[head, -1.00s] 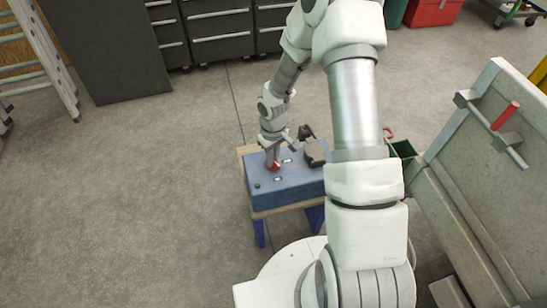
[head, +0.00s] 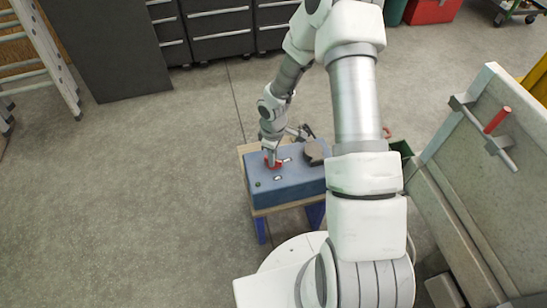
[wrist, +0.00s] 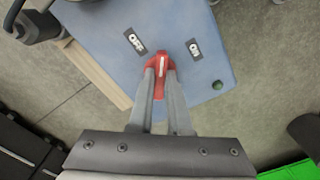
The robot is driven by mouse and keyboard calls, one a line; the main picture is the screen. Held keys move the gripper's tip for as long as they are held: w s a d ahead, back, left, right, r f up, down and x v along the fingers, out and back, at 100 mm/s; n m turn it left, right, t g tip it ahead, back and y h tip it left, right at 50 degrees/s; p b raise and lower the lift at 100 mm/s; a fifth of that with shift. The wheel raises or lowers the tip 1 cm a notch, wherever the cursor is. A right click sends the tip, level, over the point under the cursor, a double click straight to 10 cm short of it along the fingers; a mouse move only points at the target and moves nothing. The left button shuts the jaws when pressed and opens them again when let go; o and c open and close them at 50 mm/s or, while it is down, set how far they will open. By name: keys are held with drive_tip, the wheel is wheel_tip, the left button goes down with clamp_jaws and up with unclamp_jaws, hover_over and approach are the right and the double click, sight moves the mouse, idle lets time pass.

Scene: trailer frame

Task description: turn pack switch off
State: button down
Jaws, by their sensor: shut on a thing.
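The pack switch is a red rotary handle (wrist: 159,66) on top of a blue box (head: 290,190). In the wrist view its white mark points up the picture, between the OFF label (wrist: 134,41) on the left and the ON label (wrist: 194,47) on the right. My gripper (wrist: 160,75) is shut on the red handle, one finger on each side. In the head view my gripper (head: 271,155) comes down from above onto the red switch (head: 273,164), which it partly hides.
A green round light or button (wrist: 217,85) sits near the box's corner. A dark device with a cable (head: 315,152) stands on the box's right part. The box rests on a wooden-topped stand (head: 258,212). A tilted grey panel with a red-handled bar (head: 498,119) stands to the right.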

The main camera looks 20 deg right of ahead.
drive_tip(key=n+p, duration=0.1)
drive_tip(key=n, duration=0.2)
drive_tip(key=shift+r+p, duration=0.1)
drive_tip(key=shift+p, duration=0.25)
drive_tip(key=shift+n+p, duration=0.3)
drive_tip(key=shift+n, duration=0.8)
drive_tip(key=shift+n+p, duration=0.7)
drive_tip(key=shift+n, duration=0.8)
drive_tip(key=c, duration=0.8)
unclamp_jaws()
drive_tip(key=shift+o, duration=0.2)
